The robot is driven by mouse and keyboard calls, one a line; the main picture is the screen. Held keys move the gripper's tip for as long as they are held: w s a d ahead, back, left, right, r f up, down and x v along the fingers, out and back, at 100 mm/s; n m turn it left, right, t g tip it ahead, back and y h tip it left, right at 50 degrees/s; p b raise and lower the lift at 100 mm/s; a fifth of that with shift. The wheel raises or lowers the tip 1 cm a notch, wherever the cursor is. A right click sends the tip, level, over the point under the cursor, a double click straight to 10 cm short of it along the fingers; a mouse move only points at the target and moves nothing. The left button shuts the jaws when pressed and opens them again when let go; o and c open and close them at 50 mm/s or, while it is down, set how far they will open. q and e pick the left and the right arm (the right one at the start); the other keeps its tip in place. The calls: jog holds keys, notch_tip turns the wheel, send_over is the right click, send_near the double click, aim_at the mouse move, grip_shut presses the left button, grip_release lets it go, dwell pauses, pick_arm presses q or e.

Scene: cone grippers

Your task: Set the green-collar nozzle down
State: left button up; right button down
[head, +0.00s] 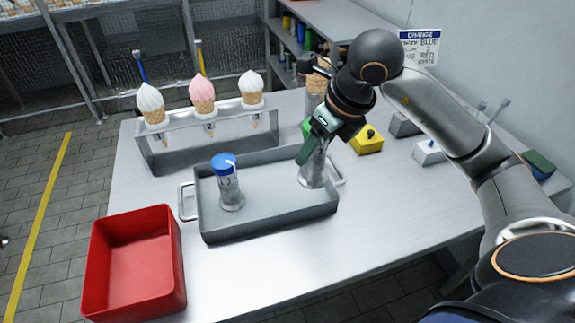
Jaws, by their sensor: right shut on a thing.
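My right gripper (320,128) comes in from the right and is shut on the green-collar nozzle (314,169). The nozzle is a clear grey, upright cylinder; its top and most of its collar are hidden by the gripper. Its foot is over the right end of the grey tray (270,229), at or close to the tray floor; I cannot tell whether it touches. A blue-collar nozzle (229,186) stands upright in the left part of the tray. My left gripper is not in view.
An empty red bin (132,265) is at the front left. A rack (200,118) holding three ice cream cones stands behind the tray. A yellow block (367,141), a white block (429,153) and a grey block (404,125) are at the right. The tray's middle is clear.

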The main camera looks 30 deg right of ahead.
jog(key=w+f, duration=0.2)
jog(key=f, duration=0.1)
jog(key=w+f, duration=0.5)
jog(key=f, duration=0.2)
jog(key=shift+w+d+f, duration=0.1)
jog(key=shift+w+d, duration=0.2)
jog(key=shift+f+b, duration=0.1)
jog(key=shift+b, duration=0.2)
jog(key=shift+c, duration=0.9)
grip_release()
